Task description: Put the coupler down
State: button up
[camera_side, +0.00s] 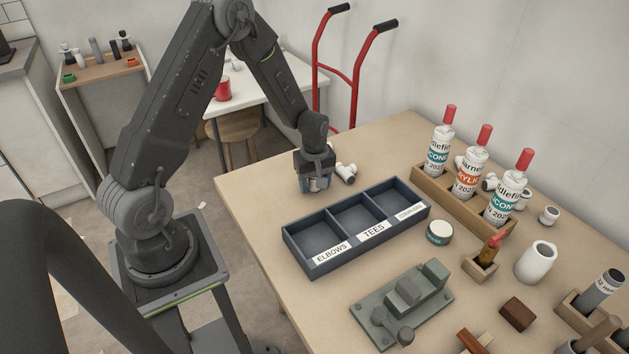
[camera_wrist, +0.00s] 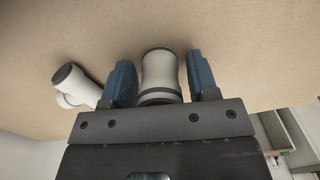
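The coupler (camera_wrist: 159,74) is a short white pipe piece with dark rings at its ends. In the wrist view it sits between the two blue fingers of my gripper (camera_wrist: 163,78). A narrow strip of tabletop shows between it and the right finger, so the fingers look open around it. In the side view my gripper (camera_side: 315,184) points down, low over the back left of the table, behind the tray. The coupler is mostly hidden there by the fingers. I cannot tell for sure that it rests on the tabletop.
A white pipe fitting (camera_side: 346,172) lies close beside my gripper; it also shows in the wrist view (camera_wrist: 77,86). The dark three-compartment tray (camera_side: 290,236), labelled elbows, tees and a third word, looks empty. A wooden bottle rack (camera_side: 463,211) stands to the right.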

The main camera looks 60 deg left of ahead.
jog(key=shift+o, duration=0.6)
notch_tip(320, 180, up, 11)
jog(key=shift+r, duration=0.1)
jog(key=shift+d+r, duration=0.1)
jog(key=shift+r, duration=0.55)
jog(key=s+d+r+m+t, duration=0.5)
jog(key=s+d+r+m, duration=1)
jog(key=s, duration=0.3)
jog(key=shift+s+d+r+m+t, duration=0.3)
jog(key=shift+s+d+r+m, duration=0.1)
jog(key=shift+r, duration=0.45)
